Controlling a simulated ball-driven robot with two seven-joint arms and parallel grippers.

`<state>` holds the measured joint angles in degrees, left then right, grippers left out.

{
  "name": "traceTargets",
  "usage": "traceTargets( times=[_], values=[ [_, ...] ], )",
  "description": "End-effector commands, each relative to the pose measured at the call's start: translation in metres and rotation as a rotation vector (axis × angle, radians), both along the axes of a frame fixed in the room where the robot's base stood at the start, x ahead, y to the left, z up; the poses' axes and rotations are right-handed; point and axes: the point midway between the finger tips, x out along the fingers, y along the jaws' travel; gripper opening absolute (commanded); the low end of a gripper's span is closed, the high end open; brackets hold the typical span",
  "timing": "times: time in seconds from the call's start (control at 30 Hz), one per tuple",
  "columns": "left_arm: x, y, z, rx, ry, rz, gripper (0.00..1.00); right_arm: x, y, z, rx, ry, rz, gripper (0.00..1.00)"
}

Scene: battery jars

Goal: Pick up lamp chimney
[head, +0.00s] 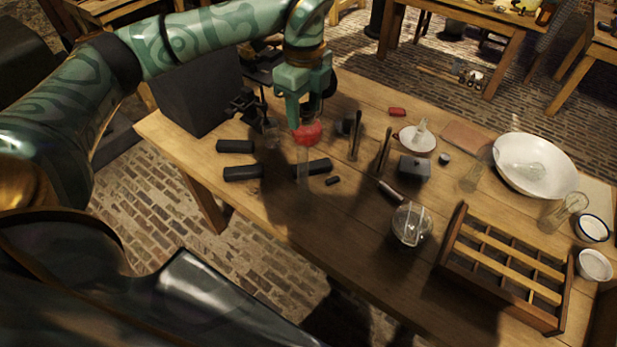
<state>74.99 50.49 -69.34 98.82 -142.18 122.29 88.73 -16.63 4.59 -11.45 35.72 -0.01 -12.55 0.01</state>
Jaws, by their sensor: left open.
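My left gripper (304,122) is open and points down over the left half of the table. Its fingertips are at a red bulb (308,133) with a clear, tube-like glass part (303,168) below it; I cannot tell if they touch it. Two other clear glass pieces are on the right: a narrow one (472,178) left of the white basin and a wider one (562,211) with a round rim in front of it. I cannot tell for certain which glass is the lamp chimney. My right gripper is not in view.
A wooden divided rack (462,222), a glass jar (411,224), a white basin (510,152) and white cups (594,265) occupy the table's right side. Black bars (243,173) and thin upright rods (356,135) stand or lie around the gripper. The table's front middle is mostly clear.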

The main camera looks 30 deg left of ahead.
Motion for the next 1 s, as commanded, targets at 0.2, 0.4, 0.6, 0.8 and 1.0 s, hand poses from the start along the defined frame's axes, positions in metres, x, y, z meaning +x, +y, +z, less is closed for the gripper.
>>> traceTargets(
  times=[0.2, 0.4, 0.6, 0.8, 1.0],
  values=[
    [-0.001, 0.000, -0.058, -0.002, 0.005, -0.001, 0.50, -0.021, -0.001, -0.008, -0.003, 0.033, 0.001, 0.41],
    [-0.001, 0.000, -0.088, -0.003, 0.003, -0.002, 0.50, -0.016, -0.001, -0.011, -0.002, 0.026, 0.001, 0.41],
    [-0.001, 0.002, -0.107, -0.002, 0.004, -0.001, 0.50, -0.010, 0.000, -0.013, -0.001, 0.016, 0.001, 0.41],
    [-0.002, 0.004, -0.139, -0.003, 0.004, -0.002, 0.50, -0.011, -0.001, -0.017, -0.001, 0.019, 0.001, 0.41],
    [-0.001, 0.004, -0.144, -0.002, 0.000, -0.003, 0.50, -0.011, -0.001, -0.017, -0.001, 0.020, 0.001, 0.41]
  ],
)
